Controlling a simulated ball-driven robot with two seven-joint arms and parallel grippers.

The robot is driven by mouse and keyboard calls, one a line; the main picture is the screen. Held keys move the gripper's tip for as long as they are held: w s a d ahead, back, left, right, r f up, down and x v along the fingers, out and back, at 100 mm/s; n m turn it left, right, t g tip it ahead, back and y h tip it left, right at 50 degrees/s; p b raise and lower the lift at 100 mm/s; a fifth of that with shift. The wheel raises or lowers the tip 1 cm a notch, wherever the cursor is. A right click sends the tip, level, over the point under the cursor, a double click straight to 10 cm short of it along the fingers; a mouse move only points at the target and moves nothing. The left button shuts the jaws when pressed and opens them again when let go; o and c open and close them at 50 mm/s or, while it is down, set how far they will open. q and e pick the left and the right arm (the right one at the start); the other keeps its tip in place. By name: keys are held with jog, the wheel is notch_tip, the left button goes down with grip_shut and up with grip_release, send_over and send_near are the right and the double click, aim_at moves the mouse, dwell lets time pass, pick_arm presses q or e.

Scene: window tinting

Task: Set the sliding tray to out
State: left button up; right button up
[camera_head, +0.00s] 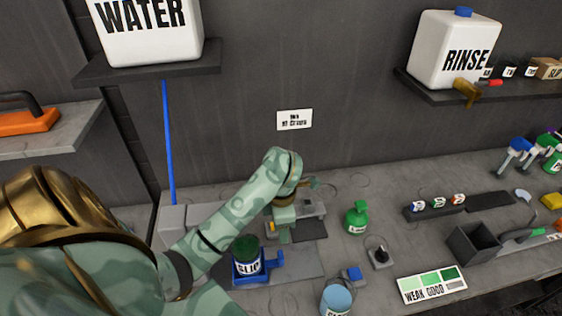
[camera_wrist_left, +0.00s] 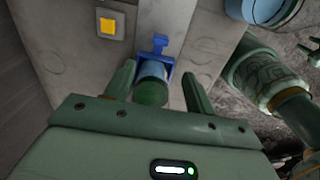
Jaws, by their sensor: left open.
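The blue tray (camera_head: 277,259) sits on the bench in the head view, with a handle-like piece at its right end. It carries a green-topped container (camera_head: 247,250) with a partly hidden label. Both the tray (camera_wrist_left: 160,41) and the container's green top (camera_wrist_left: 151,92) show in the left wrist view. My left gripper (camera_head: 284,234) points down near the tray and partly hides the bench behind it. In the wrist view its fingers (camera_wrist_left: 158,70) are apart, one on each side of the container. I cannot tell whether they touch it.
A yellow button (camera_wrist_left: 107,25) lies up-left of the tray in the wrist view.

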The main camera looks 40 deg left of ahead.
aim_at(281, 255)
pick_arm(q)
notch_tip(281, 255, down, 16)
jog(key=b, duration=0.4)
jog(key=shift+s+d+r+b, duration=0.1)
jog(key=shift+r+b, duration=0.05)
jog(key=shift+b, duration=0.15)
